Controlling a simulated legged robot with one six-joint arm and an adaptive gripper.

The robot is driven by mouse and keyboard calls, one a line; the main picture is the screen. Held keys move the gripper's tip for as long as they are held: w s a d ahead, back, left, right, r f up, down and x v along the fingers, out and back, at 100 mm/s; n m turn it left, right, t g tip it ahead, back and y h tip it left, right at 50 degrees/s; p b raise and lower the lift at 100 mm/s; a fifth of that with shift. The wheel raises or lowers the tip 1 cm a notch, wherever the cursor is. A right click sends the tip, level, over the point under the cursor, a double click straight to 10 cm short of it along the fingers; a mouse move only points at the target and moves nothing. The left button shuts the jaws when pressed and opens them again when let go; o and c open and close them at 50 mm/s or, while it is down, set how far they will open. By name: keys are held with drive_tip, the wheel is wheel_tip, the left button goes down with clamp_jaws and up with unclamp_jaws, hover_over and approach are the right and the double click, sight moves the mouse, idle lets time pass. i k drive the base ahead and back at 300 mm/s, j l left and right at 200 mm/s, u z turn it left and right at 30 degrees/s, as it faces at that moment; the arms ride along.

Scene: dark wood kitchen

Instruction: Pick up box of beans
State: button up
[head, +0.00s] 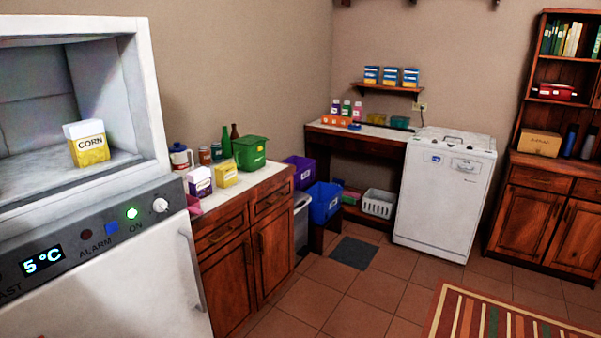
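Two small cartons stand side by side on the white counter (264,178) left of centre. One is a purple and white carton (199,183); the other is a yellow and white carton (224,175). Their labels are too small to read, so I cannot tell which, if either, is the box of beans. A yellow and white box marked CORN (90,148) stands upright on the shelf of the open white freezer at the left. My gripper is not in view.
A green bin (250,153), bottles and jars stand behind the cartons. The freezer (100,270) juts out at the left. Blue (324,204) and purple bins sit past the counter. A white appliance (444,195) stands further back. The tiled floor (345,298) is largely clear, with a striped rug at right.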

sight(198, 179)
drive_tip(key=i+z, duration=0.1)
drive_tip(key=i, duration=1.45)
drive_tip(key=i+u, duration=0.25)
drive_tip(key=i, duration=0.25)
drive_tip(key=i+l+u, duration=0.3)
drive_tip(key=i, duration=0.15)
drive_tip(key=i+j+u, duration=0.15)
drive_tip(key=i+u, duration=0.15)
drive_tip(key=u, duration=0.15)
drive_tip(key=i+j+u, duration=0.1)
drive_tip(key=i+u, duration=0.2)
drive_tip(key=u, duration=0.15)
drive_tip(key=i+u, duration=0.3)
drive_tip(key=u, duration=0.15)
drive_tip(key=i+l+u, duration=0.1)
drive_tip(key=i+u, duration=0.15)
drive_tip(key=i, duration=0.05)
